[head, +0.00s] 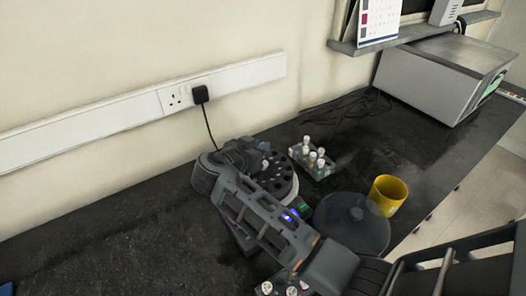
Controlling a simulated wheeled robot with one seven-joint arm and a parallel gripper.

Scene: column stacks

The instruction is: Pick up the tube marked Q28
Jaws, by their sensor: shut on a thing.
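My gripper (258,158) is at the end of my dark grey arm, over the left side of a round rotor (284,184) with dark holes. It is shut on a small tube, of which a pale cap (265,164) seems to show beside the fingers. My wrist hides most of the tube and part of the rotor. Several other tubes with white caps (306,150) stand upright in a clear rack (322,172) just right of the gripper. No marking is legible in this view, so I cannot tell which tube is Q28.
A dark round lid (352,222) with a knob lies right of my arm, near a yellow mug (388,194). A grey boxy machine (440,72) stands at the back right. A black plug (200,94) hangs its cable behind the rotor.

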